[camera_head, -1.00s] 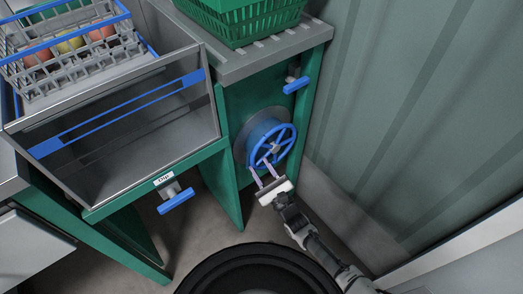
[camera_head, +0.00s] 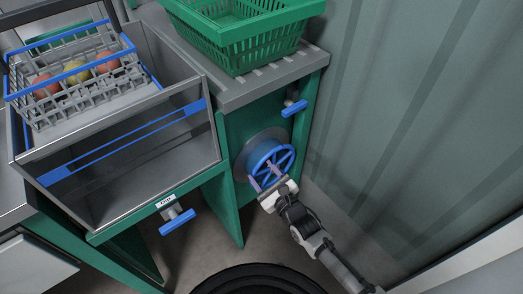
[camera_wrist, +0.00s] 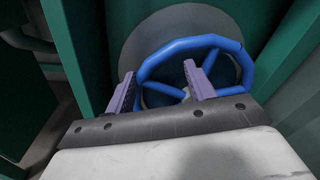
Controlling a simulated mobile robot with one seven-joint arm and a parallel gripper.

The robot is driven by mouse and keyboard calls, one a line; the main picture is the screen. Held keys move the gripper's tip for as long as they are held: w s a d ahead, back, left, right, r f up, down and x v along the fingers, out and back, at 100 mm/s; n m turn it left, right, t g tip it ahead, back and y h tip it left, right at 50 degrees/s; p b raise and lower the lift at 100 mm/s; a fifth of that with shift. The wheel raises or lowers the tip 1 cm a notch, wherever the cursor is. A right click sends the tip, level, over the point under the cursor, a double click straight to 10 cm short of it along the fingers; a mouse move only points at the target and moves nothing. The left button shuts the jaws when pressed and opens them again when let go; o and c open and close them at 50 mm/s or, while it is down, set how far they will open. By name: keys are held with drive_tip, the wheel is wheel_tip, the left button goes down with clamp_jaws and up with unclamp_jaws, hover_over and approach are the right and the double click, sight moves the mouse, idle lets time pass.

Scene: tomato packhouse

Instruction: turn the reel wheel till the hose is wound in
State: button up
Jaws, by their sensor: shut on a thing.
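The blue spoked reel wheel (camera_head: 284,147) is on the front of a green cabinet, before a round grey disc. A blue drum shows behind the wheel; I cannot tell how much of it is hose. My gripper (camera_head: 263,180) is at the wheel's lower left, its fingers on the wheel. In the wrist view, the wheel's rim (camera_wrist: 190,43) arches beyond my gripper (camera_wrist: 160,84). Its two purple fingers stand on either side of a part of the wheel, the grip itself partly hidden behind the gripper body. No loose hose is seen.
A blue valve handle (camera_head: 294,108) sits above the wheel, another (camera_head: 177,222) to its lower left. A green basket (camera_head: 245,62) stands on the cabinet top. A corrugated wall (camera_head: 420,120) is close at right.

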wheel_tip(320, 180, up, 12)
drive_tip(key=a+n+t+y, duration=0.1)
drive_tip(key=t+y, duration=0.1)
drive_tip(key=t, duration=0.1)
drive_tip(key=shift+f+y, duration=0.15)
drive_tip(key=shift+y, duration=0.15)
drive_tip(key=f+g, duration=0.1)
drive_tip(key=f, duration=0.2)
drive_tip(key=f+g+h, duration=0.1)
drive_tip(key=f, duration=0.3)
drive_tip(key=f+h, duration=0.1)
drive_tip(key=f, duration=0.2)
drive_tip(key=shift+d+f+m+g, duration=0.15)
drive_tip(key=shift+d+m+g, duration=0.15)
drive_tip(key=shift+m+g, duration=0.1)
drive_tip(key=s+d+f+p, duration=0.3)
drive_tip(key=s+d+p, duration=0.1)
drive_tip(key=s, duration=0.9)
drive_tip(key=shift+d+h, duration=0.3)
drive_tip(key=shift+d, duration=0.4)
drive_tip(key=shift+f, duration=0.1)
drive_tip(key=shift+p, duration=0.35)
